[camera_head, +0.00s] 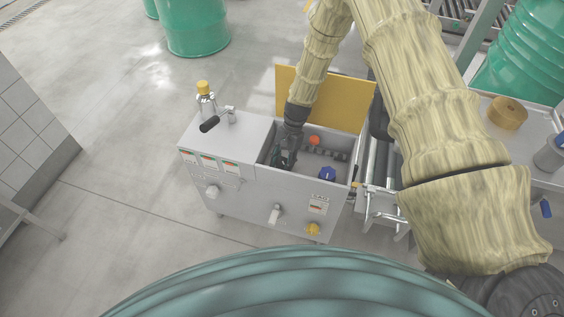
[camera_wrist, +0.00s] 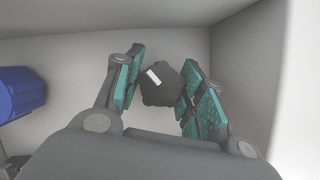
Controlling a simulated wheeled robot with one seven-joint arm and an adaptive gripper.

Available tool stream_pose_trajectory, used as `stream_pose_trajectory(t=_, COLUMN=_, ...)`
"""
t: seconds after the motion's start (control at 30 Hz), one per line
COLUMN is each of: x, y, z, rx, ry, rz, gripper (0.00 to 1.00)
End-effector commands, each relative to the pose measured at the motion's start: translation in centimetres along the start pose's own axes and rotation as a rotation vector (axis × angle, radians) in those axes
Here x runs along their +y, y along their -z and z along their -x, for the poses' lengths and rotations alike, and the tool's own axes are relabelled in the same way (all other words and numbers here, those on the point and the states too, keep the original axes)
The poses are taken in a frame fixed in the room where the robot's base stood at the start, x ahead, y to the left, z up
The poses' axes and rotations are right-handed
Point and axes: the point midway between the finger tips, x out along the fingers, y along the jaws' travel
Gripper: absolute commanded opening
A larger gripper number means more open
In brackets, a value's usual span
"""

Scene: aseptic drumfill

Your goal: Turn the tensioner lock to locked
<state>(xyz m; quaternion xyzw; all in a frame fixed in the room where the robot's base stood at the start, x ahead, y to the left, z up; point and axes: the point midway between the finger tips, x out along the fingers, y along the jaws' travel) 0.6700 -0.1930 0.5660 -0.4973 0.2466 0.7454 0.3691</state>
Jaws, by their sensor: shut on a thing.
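The tensioner lock appears to be a black round knob with a white mark (camera_wrist: 160,84), inside the grey open box. In the wrist view it sits between the two teal-padded fingers of my gripper (camera_wrist: 157,88), which are shut on it. The white mark slants on the knob's top. In the head view my gripper (camera_head: 285,158) reaches down into the left part of the box's open compartment, and the knob is hidden there.
The grey box (camera_head: 238,188) has a raised yellow lid (camera_head: 346,102) behind the opening. A blue knob (camera_head: 327,173) and an orange-red knob (camera_head: 314,140) are right of my gripper. A black-handled lever (camera_head: 210,123) and yellow-capped bottle (camera_head: 204,92) stand left. Compartment walls are close around.

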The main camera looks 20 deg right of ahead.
Motion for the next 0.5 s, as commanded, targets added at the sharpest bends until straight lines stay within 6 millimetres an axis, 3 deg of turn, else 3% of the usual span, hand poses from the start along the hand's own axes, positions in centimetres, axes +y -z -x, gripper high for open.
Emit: stream_pose_trajectory(t=0.5, x=-0.19, y=0.07, z=0.09, rx=0.004, ry=-0.186, rz=0.453, gripper=0.15)
